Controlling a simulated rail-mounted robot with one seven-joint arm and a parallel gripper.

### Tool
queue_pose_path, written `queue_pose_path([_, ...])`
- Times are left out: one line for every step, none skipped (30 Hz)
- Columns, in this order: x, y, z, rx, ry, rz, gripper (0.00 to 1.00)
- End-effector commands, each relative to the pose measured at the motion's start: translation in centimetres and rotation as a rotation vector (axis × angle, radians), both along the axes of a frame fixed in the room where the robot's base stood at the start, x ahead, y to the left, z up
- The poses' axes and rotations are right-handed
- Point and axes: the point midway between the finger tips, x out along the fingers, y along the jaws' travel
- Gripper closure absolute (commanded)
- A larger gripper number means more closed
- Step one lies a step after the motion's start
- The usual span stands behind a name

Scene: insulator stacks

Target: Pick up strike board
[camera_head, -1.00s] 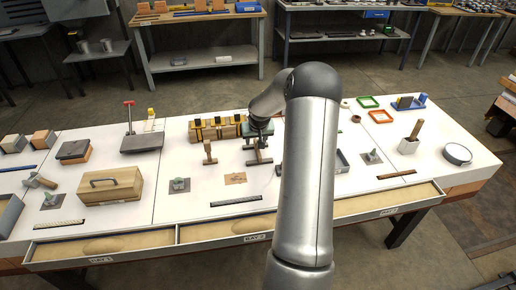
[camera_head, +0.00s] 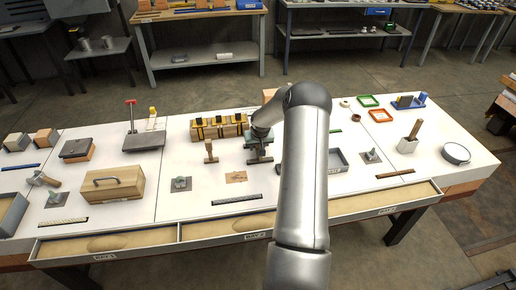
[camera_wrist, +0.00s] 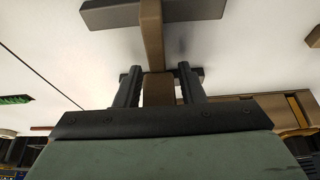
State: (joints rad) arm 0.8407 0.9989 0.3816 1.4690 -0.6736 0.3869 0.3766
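A wooden upright with dark grey bars, apparently the strike board (camera_head: 260,160), stands on the white table near the middle. It also shows in the wrist view (camera_wrist: 152,35), with one bar nearer the top edge and another behind the fingers. My gripper (camera_wrist: 158,80) has its two dark fingers apart, one on each side of the brown upright. Narrow gaps seem to show beside the wood, and I see no clear contact. In the head view my gripper (camera_head: 259,146) is low over this piece, and its fingers are hard to make out.
A similar wooden T-shaped piece (camera_head: 210,151) stands just to the left. A wooden block row with black and yellow clamps (camera_head: 218,127) lies behind. A grey tray (camera_head: 338,161) is to the right, partly behind my arm. A dark ruler (camera_head: 236,198) lies in front.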

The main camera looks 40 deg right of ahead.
Motion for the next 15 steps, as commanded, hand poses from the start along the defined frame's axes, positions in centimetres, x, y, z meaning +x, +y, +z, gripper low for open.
queue_pose_path([0.00, 0.00, 0.01, 0.000, 0.000, 0.000, 0.79])
queue_pose_path([-0.01, -0.01, 0.01, 0.000, 0.000, 0.000, 0.87])
queue_pose_path([-0.01, 0.00, 0.02, 0.000, 0.000, 0.000, 0.98])
queue_pose_path([-0.01, -0.01, 0.02, 0.000, 0.000, 0.000, 1.00])
queue_pose_path([-0.01, -0.01, 0.02, 0.000, 0.000, 0.000, 1.00])
queue_pose_path([0.01, 0.00, 0.06, 0.000, -0.001, 0.000, 1.00])
queue_pose_path([0.02, -0.01, 0.06, 0.000, -0.001, 0.000, 1.00])
queue_pose_path([0.01, -0.02, 0.06, 0.000, -0.001, 0.000, 1.00])
queue_pose_path([0.01, -0.01, 0.07, 0.000, -0.001, 0.000, 1.00])
queue_pose_path([0.01, -0.01, 0.07, 0.000, -0.001, 0.000, 1.00])
queue_pose_path([0.00, -0.01, 0.08, 0.000, -0.001, 0.000, 1.00])
queue_pose_path([0.01, -0.02, 0.12, 0.000, -0.001, 0.000, 1.00])
queue_pose_path([0.02, -0.02, 0.17, 0.000, -0.001, 0.000, 1.00])
queue_pose_path([0.03, -0.04, 0.27, -0.001, -0.002, 0.000, 1.00])
queue_pose_path([0.03, -0.06, 0.44, -0.002, -0.001, 0.001, 1.00])
